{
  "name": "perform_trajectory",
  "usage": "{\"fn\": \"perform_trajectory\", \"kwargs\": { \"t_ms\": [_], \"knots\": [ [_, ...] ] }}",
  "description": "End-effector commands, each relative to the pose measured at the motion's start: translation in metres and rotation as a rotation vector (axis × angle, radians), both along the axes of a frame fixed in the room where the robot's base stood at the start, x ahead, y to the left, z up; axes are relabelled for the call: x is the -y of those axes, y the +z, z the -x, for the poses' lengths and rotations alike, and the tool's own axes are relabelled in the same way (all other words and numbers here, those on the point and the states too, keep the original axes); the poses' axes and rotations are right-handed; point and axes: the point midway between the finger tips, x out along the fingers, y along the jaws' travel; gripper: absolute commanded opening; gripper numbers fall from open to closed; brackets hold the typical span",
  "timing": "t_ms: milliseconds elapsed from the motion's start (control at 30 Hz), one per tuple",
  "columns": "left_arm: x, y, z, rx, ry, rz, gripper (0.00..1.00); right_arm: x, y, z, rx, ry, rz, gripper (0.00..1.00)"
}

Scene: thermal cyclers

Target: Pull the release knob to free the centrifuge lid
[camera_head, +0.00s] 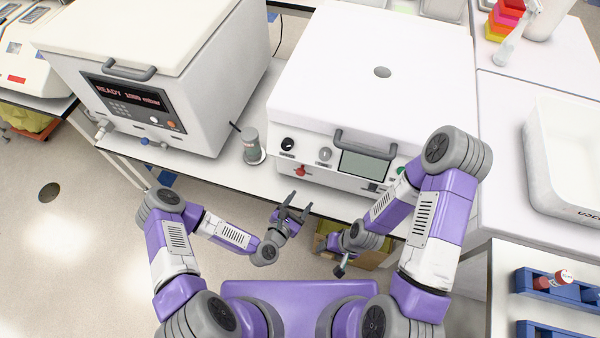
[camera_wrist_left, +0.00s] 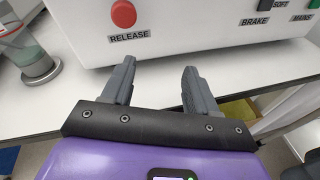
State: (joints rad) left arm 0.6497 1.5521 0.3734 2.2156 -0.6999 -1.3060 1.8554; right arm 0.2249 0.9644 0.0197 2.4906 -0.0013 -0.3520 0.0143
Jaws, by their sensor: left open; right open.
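The centrifuge (camera_head: 395,70) is a white box with its lid (camera_head: 420,45) down and a grey handle on the front. Its red release knob (camera_head: 300,171) sits low at the left of the front panel. In the left wrist view the knob (camera_wrist_left: 123,13) stands above a RELEASE label, ahead of the left finger. My left gripper (camera_head: 292,206) is open and empty, in front of and below the knob, apart from it. It also shows in the left wrist view (camera_wrist_left: 157,85). My right gripper (camera_head: 340,268) is lower and further right, away from the panel; its fingers are small in view.
A second white machine (camera_head: 215,80) with a lit display stands at the left. A clear vessel with greenish contents (camera_head: 250,145) stands on the bench between the machines. A white basin (camera_head: 560,150) is at the right.

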Motion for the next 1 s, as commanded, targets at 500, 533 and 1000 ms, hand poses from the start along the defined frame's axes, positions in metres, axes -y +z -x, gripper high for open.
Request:
{"fn": "perform_trajectory", "kwargs": {
  "t_ms": [500,533,1000],
  "knots": [
    [-0.012,0.032,-0.042,0.01,0.258,0.525,0.58,0.0,-0.001,0.0,0.0,0.0,0.0,0.58],
    [-0.01,0.032,-0.047,0.01,0.258,0.525,0.58,0.0,-0.002,0.0,0.0,0.0,0.0,0.58],
    [0.005,0.032,-0.093,0.005,0.256,0.524,0.58,0.0,-0.006,0.0,0.0,0.0,0.0,0.58]
  ]
}}
